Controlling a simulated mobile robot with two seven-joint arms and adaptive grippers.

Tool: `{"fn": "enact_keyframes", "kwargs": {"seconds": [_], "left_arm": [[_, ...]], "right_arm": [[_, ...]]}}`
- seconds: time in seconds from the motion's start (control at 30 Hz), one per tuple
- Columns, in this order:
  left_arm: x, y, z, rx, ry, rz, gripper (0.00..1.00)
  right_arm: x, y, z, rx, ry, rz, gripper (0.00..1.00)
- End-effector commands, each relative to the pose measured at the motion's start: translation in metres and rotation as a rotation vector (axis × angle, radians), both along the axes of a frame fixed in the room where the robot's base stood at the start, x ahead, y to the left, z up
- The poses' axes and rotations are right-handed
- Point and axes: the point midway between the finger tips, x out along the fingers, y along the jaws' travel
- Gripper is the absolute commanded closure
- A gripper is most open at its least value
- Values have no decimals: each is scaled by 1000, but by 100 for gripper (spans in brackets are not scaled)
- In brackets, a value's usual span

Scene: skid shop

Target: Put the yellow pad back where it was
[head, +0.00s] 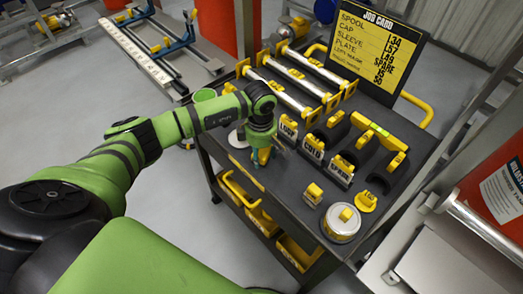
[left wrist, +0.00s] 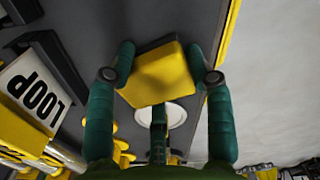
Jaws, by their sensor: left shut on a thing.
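My left gripper (head: 262,158) is over the near left edge of the dark cart top (head: 290,185), beside the LOOP sign (head: 288,131). In the left wrist view its two green fingers (left wrist: 160,66) stand on either side of the yellow pad (left wrist: 155,82) and are shut on it. The pad is a plain, blocky yellow piece, a little tilted in the grip. In the head view the pad is mostly hidden by the fingers. Whether it touches the cart top, I cannot tell. My right gripper is not in view.
COIL (head: 313,150) and SPARE (head: 340,171) signs stand right of LOOP. Silver rollers in yellow holders (head: 297,85) lie behind. A white-and-yellow round can (head: 341,222) and a small yellow block (head: 313,194) sit toward the front. The job card (head: 376,50) stands at the back.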

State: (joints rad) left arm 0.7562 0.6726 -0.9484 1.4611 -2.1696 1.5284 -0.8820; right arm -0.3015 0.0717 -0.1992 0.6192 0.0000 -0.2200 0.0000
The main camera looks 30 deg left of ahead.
Motion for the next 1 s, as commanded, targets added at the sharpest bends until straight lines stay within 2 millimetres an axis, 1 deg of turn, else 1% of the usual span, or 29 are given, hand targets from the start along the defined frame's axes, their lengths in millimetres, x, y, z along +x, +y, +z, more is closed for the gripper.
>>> {"fn": "enact_keyframes", "kwargs": {"seconds": [0.13, 0.27, 0.3, 0.33, 0.67, 0.77, 0.8, 0.87, 1.0], "left_arm": [[0, 0, 0, 0, 0, 0, 78], [0, 0, -5, 0, 0, 0, 78], [0, 0, -3, 0, 0, 0, 35], [0, 0, -3, 0, 0, 0, 24], [0, 0, -2, 0, 0, 1, 24], [0, 0, 2, -1, 0, 1, 24], [1, 0, 4, -1, -2, 0, 24], [1, 0, 12, -1, -4, 1, 24], [2, 1, 40, 1, -7, 0, 24]], "right_arm": [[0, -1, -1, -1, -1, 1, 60], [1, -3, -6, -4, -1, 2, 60], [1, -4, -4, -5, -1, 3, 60], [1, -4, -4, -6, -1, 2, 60], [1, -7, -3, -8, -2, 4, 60], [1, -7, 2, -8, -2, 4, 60], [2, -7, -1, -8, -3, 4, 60], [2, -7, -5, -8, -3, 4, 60], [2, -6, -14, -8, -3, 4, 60]]}}
